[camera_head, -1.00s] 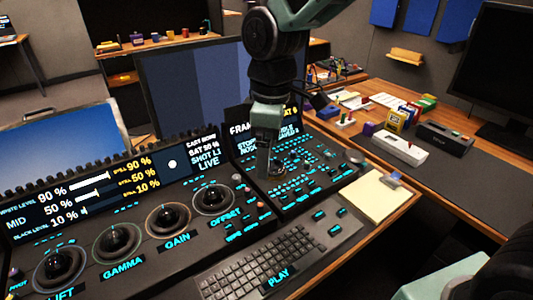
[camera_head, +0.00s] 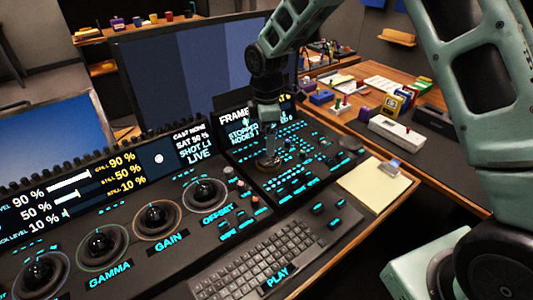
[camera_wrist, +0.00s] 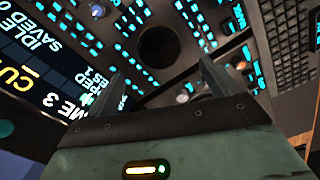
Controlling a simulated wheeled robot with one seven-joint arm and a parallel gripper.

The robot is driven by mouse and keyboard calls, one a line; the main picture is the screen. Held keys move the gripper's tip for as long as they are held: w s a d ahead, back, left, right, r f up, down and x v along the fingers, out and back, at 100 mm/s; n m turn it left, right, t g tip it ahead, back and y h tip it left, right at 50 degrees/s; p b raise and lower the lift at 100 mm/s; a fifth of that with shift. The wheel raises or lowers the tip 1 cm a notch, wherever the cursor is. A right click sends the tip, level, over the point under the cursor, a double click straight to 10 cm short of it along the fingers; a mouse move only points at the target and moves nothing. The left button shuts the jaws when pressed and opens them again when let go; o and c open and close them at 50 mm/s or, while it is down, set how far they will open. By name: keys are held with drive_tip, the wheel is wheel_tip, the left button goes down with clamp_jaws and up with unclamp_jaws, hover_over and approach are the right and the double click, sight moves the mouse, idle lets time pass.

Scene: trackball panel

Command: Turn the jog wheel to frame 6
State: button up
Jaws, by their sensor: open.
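The jog wheel appears to be the dark round disc (camera_wrist: 158,47) between and just beyond my fingertips in the wrist view. In the head view my gripper (camera_head: 268,158) hangs over the right-hand button panel and largely hides that disc. My gripper (camera_wrist: 160,76) is open and empty, its two fingers apart on either side of the disc. I cannot tell whether they touch it. The frame display (camera_head: 240,125) stands behind the panel. It shows upside down in the wrist view (camera_wrist: 85,105), where "ME 3", "IDLE" and part of "STOPPED" can be read.
Lit buttons (camera_head: 300,185) surround the gripper closely. Ringed trackballs (camera_head: 157,220) and a keyboard (camera_head: 265,258) lie to the left and front. A dark knob (camera_head: 348,143) stands at the panel's right. A notepad (camera_head: 375,185) lies to the right, and a large monitor (camera_head: 190,65) stands behind.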

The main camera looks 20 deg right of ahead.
sight(267, 157)
wheel_tip(267, 157, down, 7)
drive_tip(key=shift+f, duration=0.1)
idle(0.3)
drive_tip(key=c, duration=1)
